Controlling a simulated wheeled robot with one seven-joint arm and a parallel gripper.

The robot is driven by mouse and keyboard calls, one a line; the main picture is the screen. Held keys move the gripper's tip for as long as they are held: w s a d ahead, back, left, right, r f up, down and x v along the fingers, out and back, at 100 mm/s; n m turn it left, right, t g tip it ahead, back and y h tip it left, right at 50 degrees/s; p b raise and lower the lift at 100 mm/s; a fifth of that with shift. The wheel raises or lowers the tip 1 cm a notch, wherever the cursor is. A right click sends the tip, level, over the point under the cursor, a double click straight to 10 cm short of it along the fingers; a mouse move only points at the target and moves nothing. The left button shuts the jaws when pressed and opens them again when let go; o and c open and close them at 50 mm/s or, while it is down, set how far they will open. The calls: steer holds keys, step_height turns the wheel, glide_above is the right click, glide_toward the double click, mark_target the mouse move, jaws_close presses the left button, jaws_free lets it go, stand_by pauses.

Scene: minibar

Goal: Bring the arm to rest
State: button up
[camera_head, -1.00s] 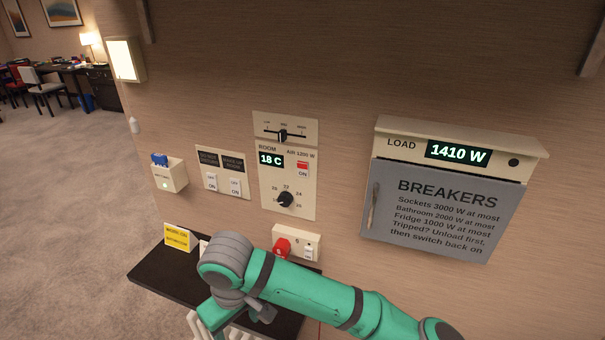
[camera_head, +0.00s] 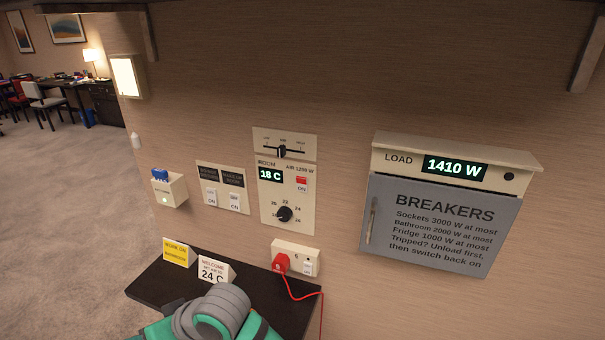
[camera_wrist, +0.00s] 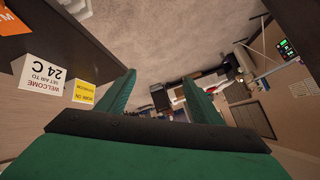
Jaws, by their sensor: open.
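My green and grey arm (camera_head: 212,312) is low at the bottom of the head view, in front of the dark shelf (camera_head: 150,290). My gripper (camera_wrist: 162,88) shows in the wrist view as two green fingers spread apart with nothing between them. Its fingers are out of sight in the head view. The wrist view is upside down. A white "WELCOME 24 C" card (camera_head: 213,270) and a yellow "WORK ON" card (camera_head: 177,252) stand on the shelf. Both cards also show left of the fingers in the wrist view.
On the wall are a room thermostat (camera_head: 300,190) reading 18 C, two switches (camera_head: 222,187), a card holder (camera_head: 170,190), a socket with a red plug (camera_head: 281,263) and cord, and a breaker box (camera_head: 440,225) reading 1410 W. Carpet (camera_head: 60,200) lies open at left.

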steer(key=a+r+m+t+y, duration=0.2)
steer(key=a+r+y, duration=0.1)
steer(key=s+d+f+m+t+h, duration=0.35)
steer(key=d+f+m+t, duration=0.3)
steer(key=d, duration=0.35)
steer(key=s+d+f+m+t+h, duration=0.2)
steer(key=d+f+m+t+h, duration=0.35)
steer(key=d+f, duration=0.3)
steer(key=s+d+f+n+h, duration=0.1)
steer(key=s+d+n+h, duration=0.1)
steer(key=s+d, duration=0.6)
steer(key=s+d+f+n+g+h, duration=0.1)
steer(key=s+d+f+n, duration=0.1)
steer(key=s+d, duration=0.6)
steer(key=s+n, duration=0.1)
steer(key=s, duration=0.4)
steer(key=shift+s+h, duration=0.15)
steer(key=shift+h, duration=0.25)
steer(key=shift+a, duration=0.1)
